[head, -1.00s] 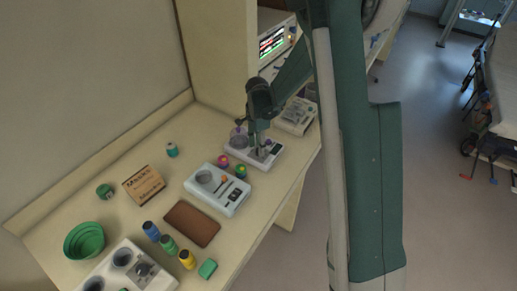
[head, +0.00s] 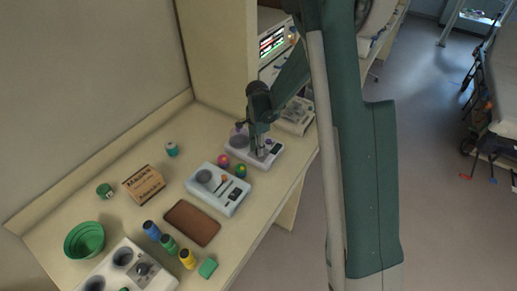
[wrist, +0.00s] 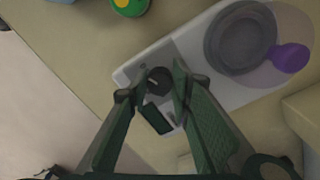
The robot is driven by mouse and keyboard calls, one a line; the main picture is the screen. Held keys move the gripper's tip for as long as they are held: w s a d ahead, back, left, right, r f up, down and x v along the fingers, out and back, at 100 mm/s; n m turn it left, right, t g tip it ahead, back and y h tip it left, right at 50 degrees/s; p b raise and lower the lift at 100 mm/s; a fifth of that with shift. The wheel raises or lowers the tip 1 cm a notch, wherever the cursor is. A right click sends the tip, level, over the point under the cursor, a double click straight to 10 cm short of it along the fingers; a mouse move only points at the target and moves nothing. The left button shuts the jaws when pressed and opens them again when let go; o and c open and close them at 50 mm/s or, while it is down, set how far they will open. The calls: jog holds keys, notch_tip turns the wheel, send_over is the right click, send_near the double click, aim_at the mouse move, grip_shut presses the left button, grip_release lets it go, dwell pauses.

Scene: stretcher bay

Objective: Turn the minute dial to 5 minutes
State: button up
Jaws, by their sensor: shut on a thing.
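The minute dial (wrist: 158,80) is a small dark round knob with a pale mark, on a white device (wrist: 214,85) seen from above in the wrist view. In the head view the device (head: 234,150) stands toward the far end of the counter. My gripper (wrist: 153,84) points down at it, with one finger on each side of the dial, shut on it. In the head view my gripper (head: 259,150) hides the dial. A small dark panel (wrist: 158,118) lies beside the dial. I cannot read the dial's setting.
A similar white device (head: 232,208) stands nearer, with pink and green-yellow round items (head: 241,171) between the two. A brown pad (head: 192,222), several coloured bottles and a green bowl (head: 84,240) are farther down the counter. Another device (head: 296,117) stands behind.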

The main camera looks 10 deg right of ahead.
jog(key=shift+f+n+b, duration=0.1)
jog(key=shift+n+b, duration=0.3)
jog(key=shift+b, duration=0.1)
jog(key=n+b, duration=0.4)
jog(key=shift+s+f, duration=0.1)
jog(key=n+b, duration=0.2)
jog(key=n, duration=0.2)
jog(key=shift+h, duration=0.3)
jog(key=n+b, duration=0.2)
jog(key=n, duration=0.1)
jog(key=shift+n, duration=0.3)
jog(key=n+b, duration=0.1)
jog(key=n, duration=0.2)
jog(key=shift+s+d+n+b, duration=0.1)
jog(key=shift+n+b, duration=0.2)
jog(key=shift+b, duration=0.1)
jog(key=n+b, duration=0.1)
jog(key=n, duration=0.2)
jog(key=shift+d+n+t, duration=0.1)
jog(key=shift+n+t, duration=0.2)
jog(key=n+b, duration=0.1)
jog(key=n, duration=0.5)
jog(key=shift+r+n+b, duration=0.2)
jog(key=shift+n+b, duration=0.1)
jog(key=shift+b, duration=0.05)
